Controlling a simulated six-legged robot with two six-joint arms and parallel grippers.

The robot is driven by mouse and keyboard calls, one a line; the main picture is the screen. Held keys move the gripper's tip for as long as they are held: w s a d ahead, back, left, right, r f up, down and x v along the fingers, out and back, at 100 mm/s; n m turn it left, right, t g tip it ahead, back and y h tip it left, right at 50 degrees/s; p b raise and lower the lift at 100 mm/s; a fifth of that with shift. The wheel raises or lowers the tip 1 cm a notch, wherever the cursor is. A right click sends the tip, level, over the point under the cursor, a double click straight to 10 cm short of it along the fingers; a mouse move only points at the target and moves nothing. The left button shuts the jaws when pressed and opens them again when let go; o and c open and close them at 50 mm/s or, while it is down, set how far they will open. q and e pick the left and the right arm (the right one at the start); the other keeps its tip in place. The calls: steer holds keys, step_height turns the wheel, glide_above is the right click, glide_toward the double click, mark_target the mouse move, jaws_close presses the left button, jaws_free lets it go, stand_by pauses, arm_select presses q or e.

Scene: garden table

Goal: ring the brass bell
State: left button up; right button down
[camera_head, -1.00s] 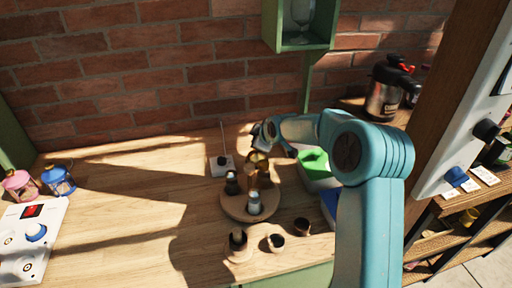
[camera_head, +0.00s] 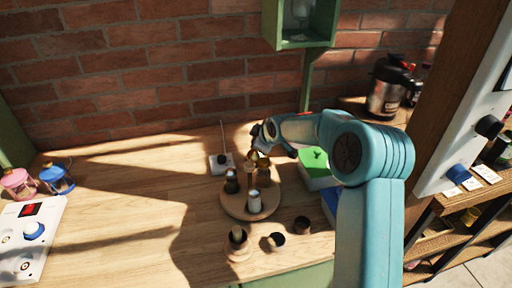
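A brass-coloured object (camera_head: 251,163), which looks like the bell, stands at the back of a round wooden turntable (camera_head: 236,209). It is small and partly covered by my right gripper (camera_head: 259,141), so its outline is unclear. The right arm comes in from the lower right and bends over the table, with its gripper at the brass object's top. I cannot tell whether the fingers touch it or whether they are open or shut. My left gripper is not in view.
A dark-topped shaker (camera_head: 231,182) and a pale shaker (camera_head: 254,201) share the turntable. A white box with a thin rod (camera_head: 221,164) stands behind left. A green-topped box (camera_head: 315,162) is beside the arm. Small cups (camera_head: 302,226) stand in front. The table's left middle is clear.

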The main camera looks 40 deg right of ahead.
steer(key=shift+f, duration=0.15)
stand_by(0.3)
steer(key=shift+r, duration=0.6)
steer(key=shift+r+p, duration=0.1)
steer(key=shift+p, duration=0.2)
step_height(320, 180, up, 6)
steer(key=p, duration=0.3)
stand_by(0.6)
